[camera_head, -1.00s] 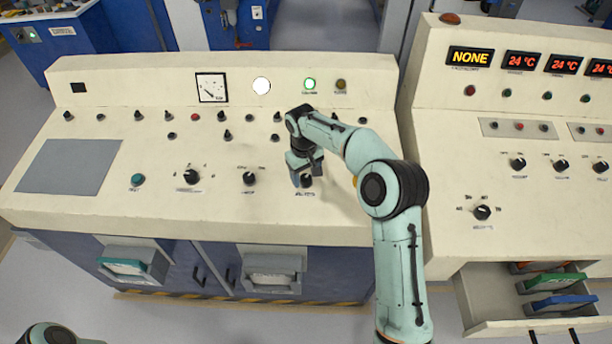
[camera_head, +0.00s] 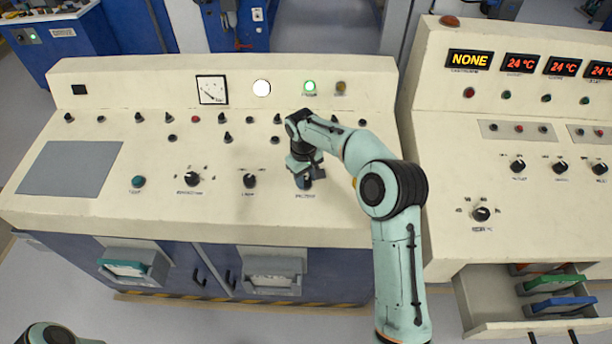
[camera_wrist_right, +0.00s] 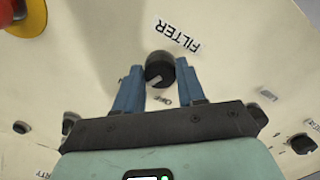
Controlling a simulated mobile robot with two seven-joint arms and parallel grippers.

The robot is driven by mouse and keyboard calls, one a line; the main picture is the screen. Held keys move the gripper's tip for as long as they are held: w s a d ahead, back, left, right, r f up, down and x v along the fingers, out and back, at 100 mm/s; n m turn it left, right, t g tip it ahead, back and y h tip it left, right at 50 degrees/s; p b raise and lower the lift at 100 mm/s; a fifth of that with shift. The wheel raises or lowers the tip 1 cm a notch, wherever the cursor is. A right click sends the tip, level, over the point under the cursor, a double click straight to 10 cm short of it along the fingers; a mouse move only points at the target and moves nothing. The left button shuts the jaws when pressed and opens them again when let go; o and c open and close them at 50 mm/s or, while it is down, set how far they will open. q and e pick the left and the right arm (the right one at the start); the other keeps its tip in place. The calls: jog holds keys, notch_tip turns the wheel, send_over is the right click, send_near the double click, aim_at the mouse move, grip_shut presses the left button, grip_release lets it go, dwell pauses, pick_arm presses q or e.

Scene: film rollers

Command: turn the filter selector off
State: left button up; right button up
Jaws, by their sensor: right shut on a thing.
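The filter selector is a small black knob (camera_wrist_right: 160,68) with a pale pointer line, seen in the right wrist view beside the printed word FILTER. The line points down and left in that view, with the OFF mark just below the knob. My right gripper (camera_wrist_right: 160,84) has its two blue fingers on either side of the knob, shut on it. In the head view, the right gripper (camera_head: 306,180) is down at the front of the middle console (camera_head: 222,210), largely covering the knob. My left gripper is out of view.
Other knobs stand left of the selector, including one close by (camera_head: 250,181). A red button (camera_wrist_right: 20,12) with a yellow base shows at the wrist view's top left corner. An open drawer (camera_head: 490,328) with coloured items is at the lower right.

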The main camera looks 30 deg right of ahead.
jog(key=n+p, duration=0.1)
jog(key=n, duration=0.2)
jog(key=shift+r, duration=0.15)
jog(key=n+p, duration=0.1)
jog(key=n, duration=0.2)
jog(key=shift+n+h, duration=0.3)
jog(key=shift+n, duration=0.9)
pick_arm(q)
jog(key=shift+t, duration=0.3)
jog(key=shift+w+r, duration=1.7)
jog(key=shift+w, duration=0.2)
pick_arm(e)
jog(key=shift+f+n+t, duration=0.2)
jog(key=shift+n+t, duration=0.1)
jog(key=shift+n, duration=0.9)
jog(key=o, duration=1.1)
jog(key=shift+c, duration=0.2)
jog(key=shift+r, duration=0.15)
notch_tip(320, 180, up, 13)
jog(key=a, duration=0.1)
jog(key=shift+s+a, duration=0.3)
